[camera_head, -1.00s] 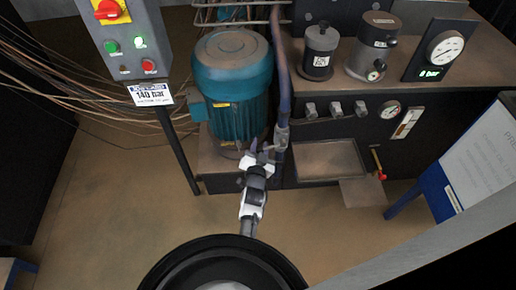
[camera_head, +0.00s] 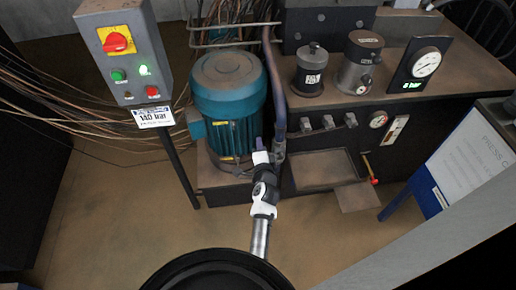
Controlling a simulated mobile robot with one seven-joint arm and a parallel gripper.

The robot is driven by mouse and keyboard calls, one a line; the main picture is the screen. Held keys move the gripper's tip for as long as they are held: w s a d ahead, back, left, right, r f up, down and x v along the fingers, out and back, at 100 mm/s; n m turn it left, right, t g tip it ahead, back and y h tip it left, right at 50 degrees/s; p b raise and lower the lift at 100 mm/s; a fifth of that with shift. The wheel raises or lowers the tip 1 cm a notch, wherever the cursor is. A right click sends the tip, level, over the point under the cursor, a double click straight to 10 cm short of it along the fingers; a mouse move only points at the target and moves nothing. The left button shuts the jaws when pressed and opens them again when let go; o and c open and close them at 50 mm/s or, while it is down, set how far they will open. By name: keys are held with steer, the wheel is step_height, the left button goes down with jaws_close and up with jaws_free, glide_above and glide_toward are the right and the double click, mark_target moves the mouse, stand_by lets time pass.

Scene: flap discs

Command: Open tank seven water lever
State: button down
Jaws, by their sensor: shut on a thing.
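My gripper (camera_head: 261,153) is at the lower right side of a teal electric motor (camera_head: 227,100), close to the lower end of a blue-purple pipe (camera_head: 276,85). It is shut on a small purple-blue piece (camera_head: 259,143) that sticks up at its fingertips. The piece is too small to tell whether it is a lever handle. My wrist hides what lies below it. No label for tank seven can be read. A small red-ended handle (camera_head: 373,179) hangs at the cabinet's front, well right of my gripper.
A grey control box (camera_head: 125,55) with a red and yellow switch stands at left on a post. A dark cabinet (camera_head: 335,145) carries two cylinders (camera_head: 310,70) (camera_head: 360,65) and a gauge (camera_head: 426,64). A white sign stands at right. The brown floor (camera_head: 115,220) at left front is clear.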

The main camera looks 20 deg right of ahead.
steer(key=shift+s+d+r+m+y+p, duration=0.1)
steer(key=shift+d+r+m+y+p, duration=0.2)
steer(key=shift+d+r+m, duration=0.45)
steer(key=shift+s+d+r+m+y+p, duration=0.1)
steer(key=shift+d+r+m+y+p, duration=0.2)
steer(key=shift+r+m, duration=0.45)
steer(key=shift+f+m, duration=0.2)
steer(key=shift+m, duration=0.1)
steer(key=c, duration=1.4)
jaws_free()
steer(key=shift+f, duration=0.1)
steer(key=shift+s, duration=0.15)
